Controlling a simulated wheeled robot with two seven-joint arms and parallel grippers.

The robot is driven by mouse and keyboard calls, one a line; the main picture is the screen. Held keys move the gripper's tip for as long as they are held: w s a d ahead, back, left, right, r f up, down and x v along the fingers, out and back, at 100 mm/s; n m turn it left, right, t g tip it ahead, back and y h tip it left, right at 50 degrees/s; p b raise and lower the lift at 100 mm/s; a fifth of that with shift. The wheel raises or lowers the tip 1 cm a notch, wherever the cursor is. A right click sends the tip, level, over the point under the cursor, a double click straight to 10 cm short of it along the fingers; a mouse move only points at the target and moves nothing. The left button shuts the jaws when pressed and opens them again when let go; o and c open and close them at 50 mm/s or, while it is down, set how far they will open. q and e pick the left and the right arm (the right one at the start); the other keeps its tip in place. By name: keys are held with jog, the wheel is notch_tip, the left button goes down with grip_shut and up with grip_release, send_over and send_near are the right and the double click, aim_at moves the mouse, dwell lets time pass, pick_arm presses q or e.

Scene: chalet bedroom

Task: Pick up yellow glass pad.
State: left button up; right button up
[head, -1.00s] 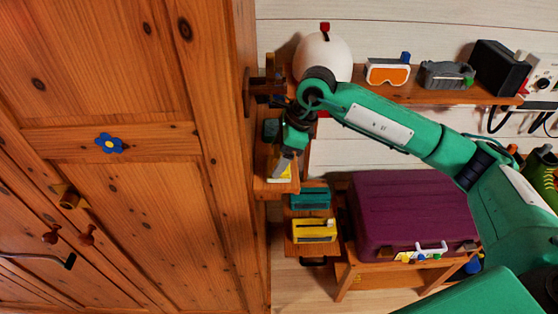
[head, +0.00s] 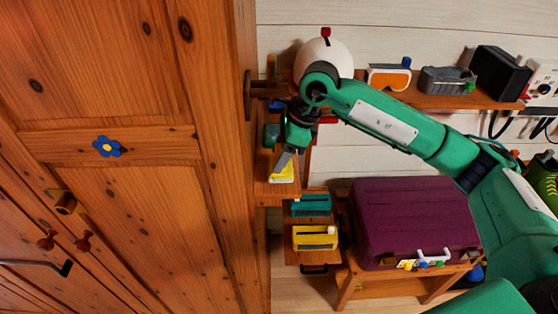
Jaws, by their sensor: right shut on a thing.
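My right gripper (head: 283,164) comes down from above at the narrow wooden ledge beside the wardrobe. It is shut on a small yellow pad (head: 284,174) with a pale lower edge. The pad is partly covered by the fingers. I cannot tell whether it still touches the ledge. My left gripper is out of view.
A large wooden wardrobe (head: 130,226) stands close on the left. Below the ledge are a teal box (head: 310,205) and a yellow box (head: 315,238). A purple suitcase (head: 415,217) lies to the right. A shelf (head: 450,100) above holds a white helmet (head: 322,58) and goggles (head: 388,77).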

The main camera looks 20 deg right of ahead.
jog(key=s+d+b, duration=0.2)
jog(key=d+b, duration=0.1)
jog(key=d, duration=0.5)
jog(key=s+d+b, duration=0.3)
jog(key=d, duration=0.6)
jog(key=shift+f, duration=0.1)
